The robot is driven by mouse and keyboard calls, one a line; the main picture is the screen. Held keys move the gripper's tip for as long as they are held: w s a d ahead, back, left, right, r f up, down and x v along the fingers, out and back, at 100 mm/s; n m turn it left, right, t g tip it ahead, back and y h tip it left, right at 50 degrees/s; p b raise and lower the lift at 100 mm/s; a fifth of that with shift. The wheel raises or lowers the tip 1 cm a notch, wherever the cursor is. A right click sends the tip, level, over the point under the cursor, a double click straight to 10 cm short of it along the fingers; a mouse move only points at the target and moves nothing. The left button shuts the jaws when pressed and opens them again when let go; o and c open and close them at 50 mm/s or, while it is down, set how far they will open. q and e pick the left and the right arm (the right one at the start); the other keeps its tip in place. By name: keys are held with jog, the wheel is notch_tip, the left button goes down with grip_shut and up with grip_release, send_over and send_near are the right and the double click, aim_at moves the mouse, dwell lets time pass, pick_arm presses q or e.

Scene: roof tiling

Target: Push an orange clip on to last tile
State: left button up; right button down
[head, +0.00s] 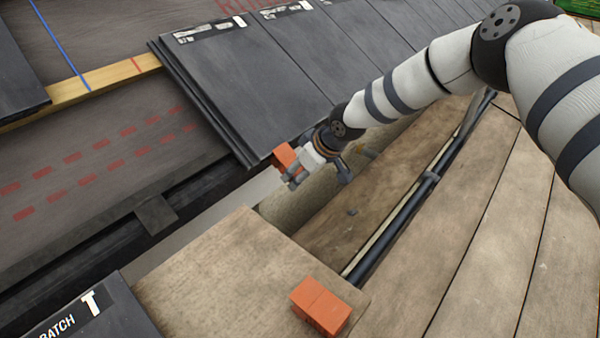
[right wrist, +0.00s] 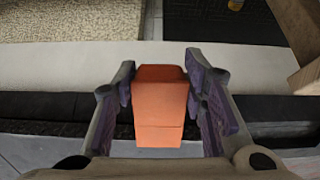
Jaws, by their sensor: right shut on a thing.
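My right gripper (head: 294,172) is shut on an orange clip (head: 286,156) at the lower edge of the dark tile row. In the right wrist view, the clip (right wrist: 160,108) sits between the two fingers of the right gripper (right wrist: 160,90). The end tile (head: 232,88) is flat, dark grey, with a white printed label along its top. The clip is close beside this tile's lower edge; I cannot tell whether they touch. The gripper hides part of the clip. My left gripper is not in view.
Orange clips (head: 321,305) lie together on a wooden board (head: 225,275) at the front. A dark tile marked "BATCH" (head: 90,312) is at the lower left. A yellowish batten (head: 105,80) crosses the roof membrane. Wooden planks (head: 480,230) and a dark pipe (head: 400,220) run along the right.

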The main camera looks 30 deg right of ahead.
aim_at(287, 163)
jog(key=shift+w+a+r+b, duration=0.25)
jog(key=shift+w+r, duration=0.15)
jog(key=shift+w, duration=0.15)
jog(key=shift+w+a+r+b, duration=0.1)
jog(key=shift+w+r+b, duration=0.2)
jog(key=shift+w, duration=0.25)
dwell(1.2)
jog(key=c, duration=0.9)
grip_release()
jog(key=shift+s, duration=0.1)
